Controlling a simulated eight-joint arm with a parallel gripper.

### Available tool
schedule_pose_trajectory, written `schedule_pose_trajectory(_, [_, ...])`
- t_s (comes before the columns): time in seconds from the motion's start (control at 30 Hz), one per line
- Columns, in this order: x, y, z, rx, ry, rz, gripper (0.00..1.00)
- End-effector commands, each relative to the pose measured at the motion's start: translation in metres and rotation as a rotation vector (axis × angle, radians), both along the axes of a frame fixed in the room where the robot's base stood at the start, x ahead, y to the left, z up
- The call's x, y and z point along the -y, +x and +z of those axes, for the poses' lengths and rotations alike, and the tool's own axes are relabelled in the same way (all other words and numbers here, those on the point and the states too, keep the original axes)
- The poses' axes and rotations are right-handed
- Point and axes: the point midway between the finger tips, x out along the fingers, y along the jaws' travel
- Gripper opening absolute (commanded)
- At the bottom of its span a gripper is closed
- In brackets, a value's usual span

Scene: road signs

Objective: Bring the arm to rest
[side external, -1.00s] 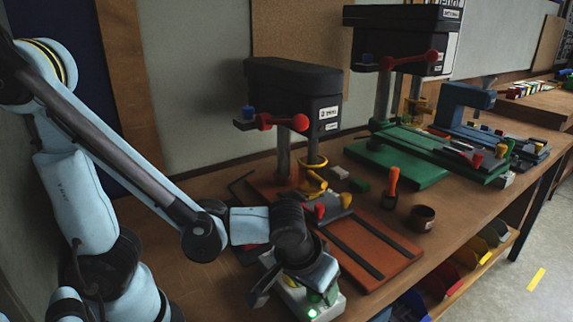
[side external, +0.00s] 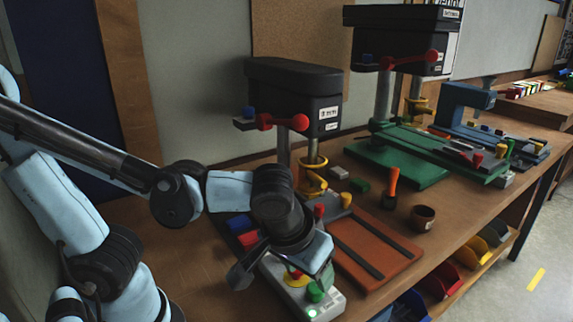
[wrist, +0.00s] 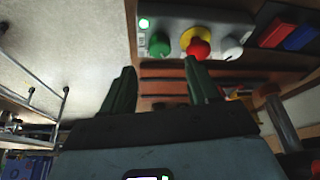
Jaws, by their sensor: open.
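My gripper (side external: 283,272) is over the near end of the bench in the side view, just above and left of a grey control box (side external: 322,303). In the wrist view its two dark fingers (wrist: 160,88) are spread apart with nothing between them. The control box (wrist: 178,16) has a green button (wrist: 159,44), a red button on a yellow surround (wrist: 197,46), a pale knob (wrist: 232,48) and a lit green lamp (wrist: 144,23). In the side view the gripper hides part of the box.
A drill press (side external: 295,85) with an orange base (side external: 370,245) stands behind the gripper. A blue and a red block (side external: 247,240) lie left of it. An orange-handled tool (side external: 392,185) and a brown cup (side external: 423,217) stand to the right. Coloured bins (side external: 447,279) sit below the bench edge.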

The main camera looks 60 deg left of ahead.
Motion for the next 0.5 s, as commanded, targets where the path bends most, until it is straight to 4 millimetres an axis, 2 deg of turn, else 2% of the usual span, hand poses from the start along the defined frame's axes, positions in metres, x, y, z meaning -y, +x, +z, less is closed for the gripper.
schedule_pose_trajectory(0.2, [0.0007, -0.0038, 0.0087, 0.0, 0.001, 0.0, 0.6])
schedule_pose_trajectory(0.5, [0.0007, -0.0042, 0.0093, 0.0, 0.0, 0.0, 0.6])
